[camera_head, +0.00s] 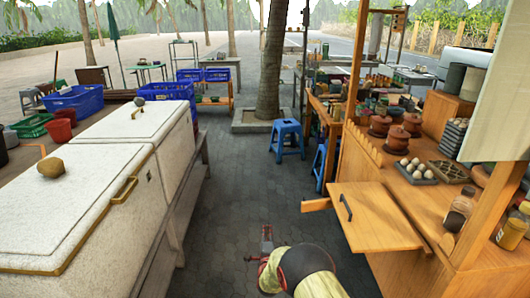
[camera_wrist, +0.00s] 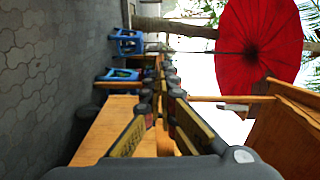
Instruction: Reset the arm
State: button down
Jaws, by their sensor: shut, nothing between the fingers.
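My gripper (camera_head: 266,232) is low in the middle of the head view, over the grey paved aisle (camera_head: 225,205). It points away from me. In the wrist view my gripper (camera_wrist: 168,68) has its two dark fingers together, with nothing held between them. The wrist picture is turned on its side. My arm comes in from the bottom edge of the head view. The gripper touches nothing that I can see.
White chests (camera_head: 75,195) line the left. A wooden stall (camera_head: 440,210) with a jutting wooden flap (camera_head: 372,218) and clay pots (camera_head: 396,138) stands at the right. A blue stool (camera_head: 287,137) and a tree trunk (camera_head: 272,70) are ahead. The aisle between is clear.

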jog(key=s+a+f+n+g+y, duration=0.1)
jog(key=s+f+n+g, duration=0.25)
jog(key=f, duration=0.35)
jog(key=s+a+f+n+g, duration=0.1)
jog(key=s+f+n+g, duration=0.25)
jog(key=f, duration=0.45)
jog(key=s+r+n+g, duration=0.2)
jog(key=s+n+g, duration=0.1)
jog(key=s, duration=0.5)
jog(key=s+d+r+n+g+p, duration=0.25)
jog(key=s+d+r, duration=0.35)
jog(key=s+r, duration=0.7)
jog(key=s+d+r+n+g+p, duration=0.1)
jog(key=s+d+r+n, duration=0.3)
jog(key=s+r, duration=0.9)
jog(key=s+d+r+n+g+p, duration=0.2)
jog(key=s+d+r, duration=0.5)
jog(key=s+r, duration=0.6)
notch_tip(320, 180, up, 9)
jog(key=s+d+m+t+h+p, duration=0.1)
jog(key=s+d+t, duration=0.1)
jog(key=t, duration=0.1)
jog(key=shift+p, duration=0.3)
